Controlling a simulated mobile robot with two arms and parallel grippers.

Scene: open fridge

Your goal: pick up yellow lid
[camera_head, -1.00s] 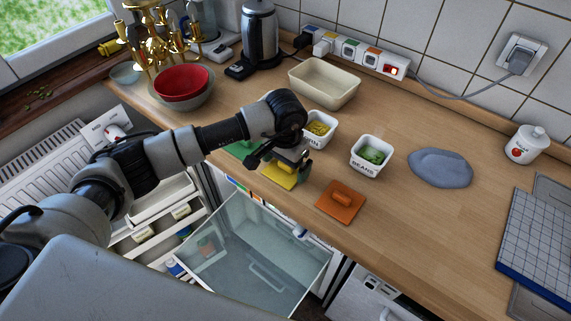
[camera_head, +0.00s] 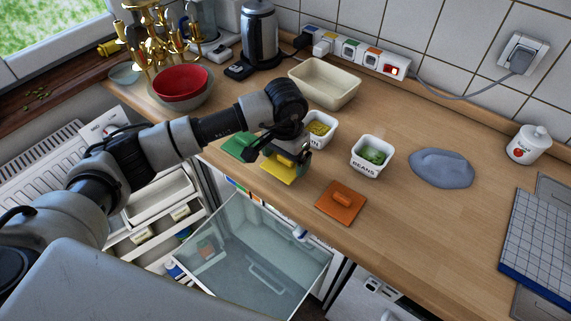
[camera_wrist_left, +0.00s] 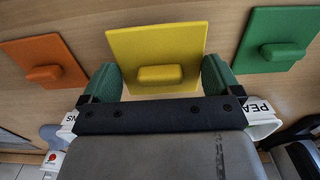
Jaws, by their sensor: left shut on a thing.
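The yellow lid (camera_head: 276,174), a flat square with a block handle, is at the counter's front edge. In the left wrist view the yellow lid (camera_wrist_left: 155,42) is ahead of my left gripper (camera_wrist_left: 160,78), its handle between the two green fingertips. In the head view my left gripper (camera_head: 287,158) is over the lid, shut on its handle and partly hiding it. I cannot tell whether the lid is clear of the counter. My right gripper is not in view.
A green lid (camera_head: 237,147) lies left of the yellow one, an orange lid (camera_head: 340,203) right. A white tub (camera_head: 319,130) and a beans tub (camera_head: 370,159) stand behind. A glass-like drawer (camera_head: 245,262) is open below the counter edge.

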